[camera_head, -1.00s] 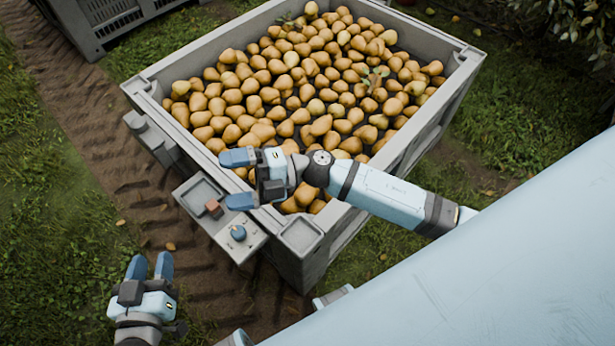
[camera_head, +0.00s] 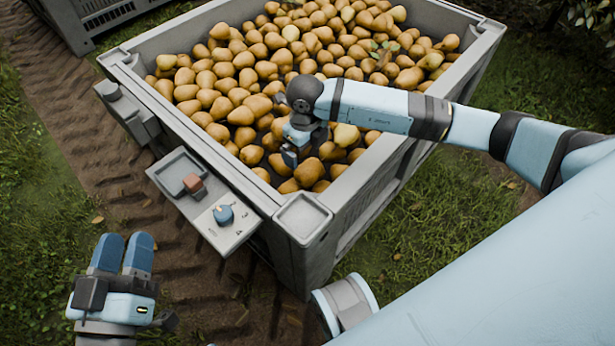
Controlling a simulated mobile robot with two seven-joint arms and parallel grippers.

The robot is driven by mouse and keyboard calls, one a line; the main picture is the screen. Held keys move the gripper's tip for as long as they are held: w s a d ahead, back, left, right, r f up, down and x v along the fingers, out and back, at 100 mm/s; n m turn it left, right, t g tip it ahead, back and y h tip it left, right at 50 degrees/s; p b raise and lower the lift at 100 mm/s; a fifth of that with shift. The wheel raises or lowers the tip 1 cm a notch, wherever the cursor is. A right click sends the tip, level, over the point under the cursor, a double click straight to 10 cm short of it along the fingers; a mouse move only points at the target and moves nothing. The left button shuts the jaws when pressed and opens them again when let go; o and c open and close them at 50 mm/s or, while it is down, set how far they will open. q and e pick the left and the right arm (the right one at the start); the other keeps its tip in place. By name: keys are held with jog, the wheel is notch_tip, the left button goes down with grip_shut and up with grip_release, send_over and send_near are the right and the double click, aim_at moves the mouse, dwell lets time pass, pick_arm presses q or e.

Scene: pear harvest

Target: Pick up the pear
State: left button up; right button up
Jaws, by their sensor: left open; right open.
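Many yellow-brown pears (camera_head: 240,75) lie heaped in a large grey bin. Which single pear is meant cannot be told. My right gripper (camera_head: 290,157) is open and points down among the pears near the bin's front corner. Its wrist hides part of the fingers and the pears under it; no pear is seen held. Pears lie close around it, such as one in front (camera_head: 307,171). My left gripper (camera_head: 123,243) is open and empty, low at the left, outside the bin and above the ground.
The grey bin's corner post (camera_head: 302,219) and rim stand close to my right arm. A side shelf (camera_head: 237,232) carries a blue knob (camera_head: 223,215) and a tray with a brown block (camera_head: 193,184). Another bin (camera_head: 105,15) stands at the far left. Grass and rutted soil surround them.

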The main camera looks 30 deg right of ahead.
aim_at(306, 164)
notch_tip(306, 164, down, 4)
jog(key=shift+f+b, duration=0.25)
jog(key=shift+b, duration=0.25)
notch_tip(306, 164, down, 5)
jog(key=b, duration=0.2)
jog(key=shift+f+b, duration=0.1)
jog(key=shift+b, duration=0.25)
pick_arm(q)
notch_tip(306, 164, down, 6)
jog(key=g, duration=0.2)
jog(key=shift+d+m+g, duration=0.25)
jog(key=shift+m+g, duration=0.05)
jog(key=shift+f, duration=0.1)
pick_arm(e)
jog(key=c, duration=0.9)
